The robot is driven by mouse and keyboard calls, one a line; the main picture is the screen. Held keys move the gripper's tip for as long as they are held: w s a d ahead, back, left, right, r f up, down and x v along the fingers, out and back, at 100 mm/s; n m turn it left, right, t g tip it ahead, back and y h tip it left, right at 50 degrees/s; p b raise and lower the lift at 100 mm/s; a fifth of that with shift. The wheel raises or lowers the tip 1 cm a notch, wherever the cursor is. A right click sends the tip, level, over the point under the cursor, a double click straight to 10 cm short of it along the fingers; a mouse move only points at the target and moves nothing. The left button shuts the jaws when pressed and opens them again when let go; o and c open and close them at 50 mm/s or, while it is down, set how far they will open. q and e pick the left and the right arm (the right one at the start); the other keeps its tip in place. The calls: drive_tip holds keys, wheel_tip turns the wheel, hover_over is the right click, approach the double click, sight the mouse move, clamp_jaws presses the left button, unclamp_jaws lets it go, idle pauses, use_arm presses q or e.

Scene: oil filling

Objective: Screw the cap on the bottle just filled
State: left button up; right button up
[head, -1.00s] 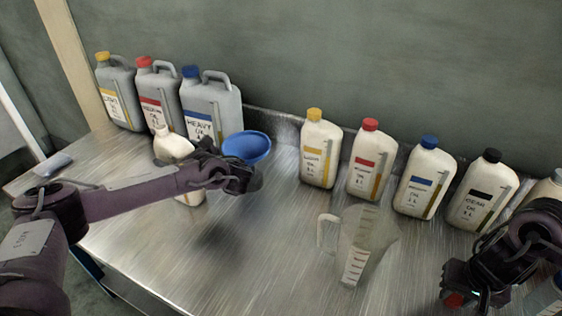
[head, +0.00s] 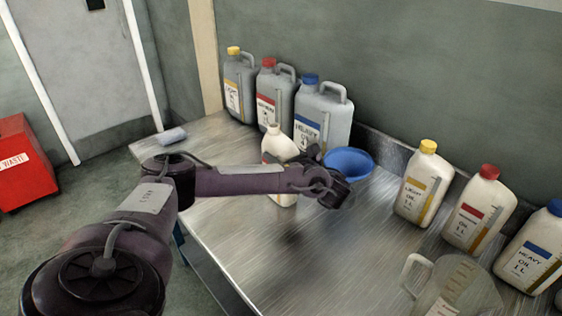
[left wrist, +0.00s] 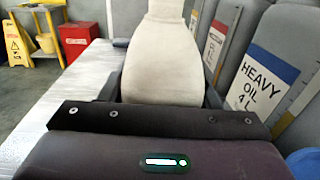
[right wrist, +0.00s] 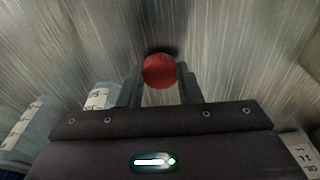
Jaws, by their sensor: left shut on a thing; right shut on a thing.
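A white bottle (head: 280,147) stands at the table's left part, before the grey jugs, partly hidden by my left arm. No coloured cap shows on its neck in the head view. My left gripper (head: 300,168) is shut around its body; in the left wrist view the bottle (left wrist: 165,60) is between the fingers, its top cut off by the frame. My right gripper (right wrist: 160,82) is shut on a small round red cap (right wrist: 160,71), seen in the right wrist view above a blurred metallic surface. My right gripper is outside the head view.
Grey jugs (head: 320,110) stand behind the bottle. A blue funnel (head: 349,163) is just right of my left gripper. Capped white bottles (head: 422,187) line the wall at right, with a clear measuring jug (head: 458,290) in front. The table's front middle (head: 300,260) is clear.

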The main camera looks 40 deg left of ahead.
use_arm(q)
drive_tip(key=shift+r, duration=0.2)
use_arm(e)
drive_tip(key=shift+r, duration=0.1)
